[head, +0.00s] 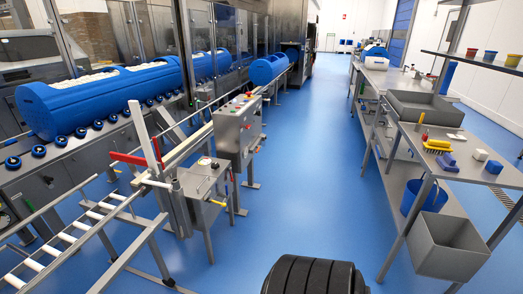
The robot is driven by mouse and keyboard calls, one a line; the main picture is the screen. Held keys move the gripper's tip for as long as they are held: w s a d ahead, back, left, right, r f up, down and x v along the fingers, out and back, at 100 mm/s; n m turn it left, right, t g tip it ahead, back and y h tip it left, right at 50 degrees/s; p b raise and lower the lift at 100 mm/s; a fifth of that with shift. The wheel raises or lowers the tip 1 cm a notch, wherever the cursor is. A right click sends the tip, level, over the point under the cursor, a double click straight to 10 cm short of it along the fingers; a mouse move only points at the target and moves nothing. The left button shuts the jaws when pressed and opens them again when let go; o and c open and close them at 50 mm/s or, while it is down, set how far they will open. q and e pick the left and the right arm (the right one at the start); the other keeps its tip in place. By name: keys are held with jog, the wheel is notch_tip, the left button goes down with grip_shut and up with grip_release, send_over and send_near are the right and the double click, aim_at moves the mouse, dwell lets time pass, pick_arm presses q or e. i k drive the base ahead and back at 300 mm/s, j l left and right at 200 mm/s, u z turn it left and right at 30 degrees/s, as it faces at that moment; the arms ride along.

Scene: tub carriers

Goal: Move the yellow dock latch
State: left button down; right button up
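A small yellow handle (218,203) sticks out low at the right side of a grey metal box (203,180) in the head view. The box stands at the end of the roller rack, left of the aisle. This is the only yellow lever-like part I see there, and it is too small to tell its exact position or whether it is the dock latch. Neither of my grippers shows in the view.
A slanted rack with rollers (62,246) fills the lower left. A control box (238,128) stands behind the handle. Blue tubs (102,97) lie on the conveyor. A steel workbench (470,172) with a yellow brush (437,145) stands right.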

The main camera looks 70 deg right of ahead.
aim_at(210, 200)
jog(key=z, duration=1.75)
jog(key=u, duration=0.5)
jog(key=i+l+u, duration=0.2)
jog(key=l+u, duration=0.25)
jog(key=i+l+u, duration=0.1)
jog(key=l+u, duration=0.15)
jog(key=u, duration=0.25)
jog(key=l+u, duration=0.45)
jog(key=i, duration=0.05)
